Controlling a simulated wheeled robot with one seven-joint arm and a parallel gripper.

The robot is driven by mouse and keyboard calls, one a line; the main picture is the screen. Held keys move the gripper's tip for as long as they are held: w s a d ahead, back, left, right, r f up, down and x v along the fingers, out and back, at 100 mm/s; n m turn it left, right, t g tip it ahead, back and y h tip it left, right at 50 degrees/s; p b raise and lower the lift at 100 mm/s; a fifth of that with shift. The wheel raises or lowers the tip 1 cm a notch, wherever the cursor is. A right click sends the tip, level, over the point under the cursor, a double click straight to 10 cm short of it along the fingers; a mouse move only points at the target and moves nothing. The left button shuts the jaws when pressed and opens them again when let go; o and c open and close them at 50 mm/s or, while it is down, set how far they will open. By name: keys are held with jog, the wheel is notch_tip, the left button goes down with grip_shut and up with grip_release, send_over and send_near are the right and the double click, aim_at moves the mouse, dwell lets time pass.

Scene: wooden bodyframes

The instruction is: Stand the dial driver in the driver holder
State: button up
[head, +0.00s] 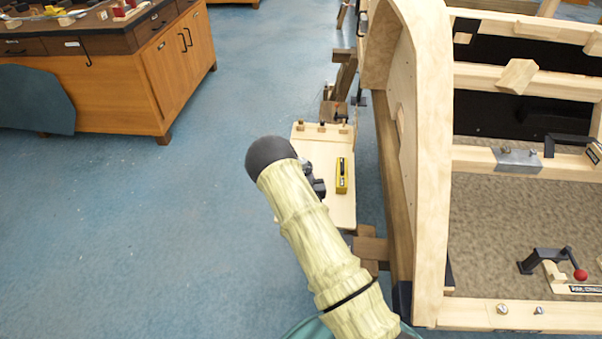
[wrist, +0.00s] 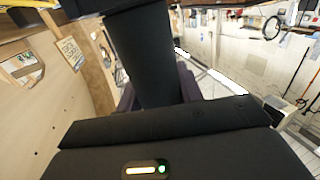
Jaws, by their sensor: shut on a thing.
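My gripper (head: 315,185) shows only as a small dark part past the black end of my arm, over a pale wooden board in the head view. In the wrist view a broad black upright piece (wrist: 142,60) rises from the dark gripper body. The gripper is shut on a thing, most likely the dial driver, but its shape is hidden. A yellow block with a black middle (head: 342,175) lies on the board, just right of my gripper. I cannot tell whether this block or the row of small posts (head: 323,127) at the board's far edge is the driver holder.
The pale board (head: 322,153) stands beside a large curved wooden frame (head: 432,150), close on the right. A lever with a red knob (head: 580,275) sits inside the frame. A wooden cabinet (head: 160,85) stands at the upper left. Blue floor (head: 150,230) is clear on the left.

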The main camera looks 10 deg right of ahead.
jog(key=o, duration=1.2)
jog(key=shift+r, duration=0.1)
jog(key=s+b, duration=0.3)
jog(key=s, duration=1.4)
jog(key=shift+s, duration=0.2)
jog(key=shift+s, duration=0.1)
